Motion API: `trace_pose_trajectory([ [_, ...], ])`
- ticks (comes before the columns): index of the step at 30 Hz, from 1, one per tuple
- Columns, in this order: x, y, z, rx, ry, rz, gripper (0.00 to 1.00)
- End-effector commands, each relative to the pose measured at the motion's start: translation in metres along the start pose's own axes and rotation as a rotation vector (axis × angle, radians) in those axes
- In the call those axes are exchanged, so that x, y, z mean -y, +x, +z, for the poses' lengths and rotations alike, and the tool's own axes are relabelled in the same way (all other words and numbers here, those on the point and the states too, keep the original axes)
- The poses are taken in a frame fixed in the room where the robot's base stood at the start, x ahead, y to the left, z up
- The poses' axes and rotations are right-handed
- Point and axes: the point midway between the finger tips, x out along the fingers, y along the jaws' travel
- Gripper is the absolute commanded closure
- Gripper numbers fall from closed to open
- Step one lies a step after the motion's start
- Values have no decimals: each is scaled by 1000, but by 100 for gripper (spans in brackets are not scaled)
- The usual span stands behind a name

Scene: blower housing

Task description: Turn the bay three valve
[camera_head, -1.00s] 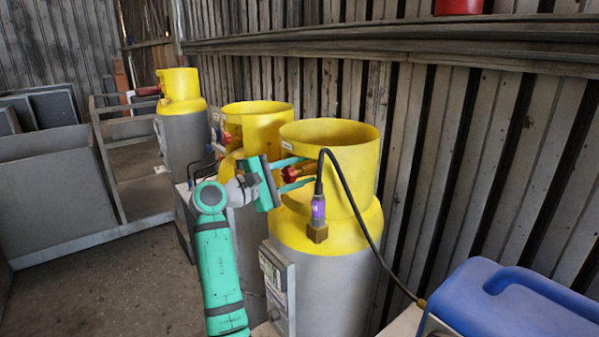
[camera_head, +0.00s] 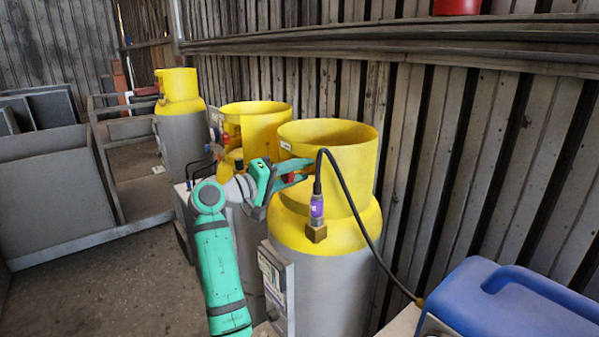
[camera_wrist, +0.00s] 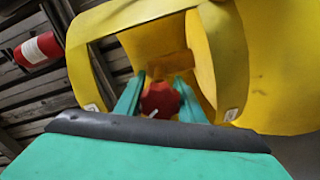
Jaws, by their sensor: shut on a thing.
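My gripper (camera_head: 304,171) reaches into the opening of the yellow collar on the nearest grey-and-yellow cylinder (camera_head: 322,285). In the wrist view my gripper (camera_wrist: 160,88) has its two teal fingers on either side of a red valve knob (camera_wrist: 160,100), shut on it. The knob has a small white mark. It sits inside the collar (camera_wrist: 160,35), in front of its yellow inner wall.
Two more yellow-topped cylinders (camera_head: 255,125) (camera_head: 180,90) stand behind to the left. A black hose with a purple fitting (camera_head: 317,207) hangs at the near cylinder's front. A blue container (camera_head: 510,300) is at lower right. A ribbed wall (camera_head: 480,150) runs along the right.

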Motion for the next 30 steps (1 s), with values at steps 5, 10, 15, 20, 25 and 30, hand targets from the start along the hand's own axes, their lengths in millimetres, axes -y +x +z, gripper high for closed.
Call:
trace_pose_trajectory([
  [5, 2, -1, 1, 3, 161, -2, 87],
  [10, 2, -1, 1, 4, 302, -1, 87],
  [15, 1, 0, 1, 4, 417, -1, 87],
  [20, 1, 0, 2, 4, 492, -1, 87],
  [25, 1, 0, 2, 4, 540, 0, 87],
  [30, 1, 0, 1, 4, 560, 0, 87],
])
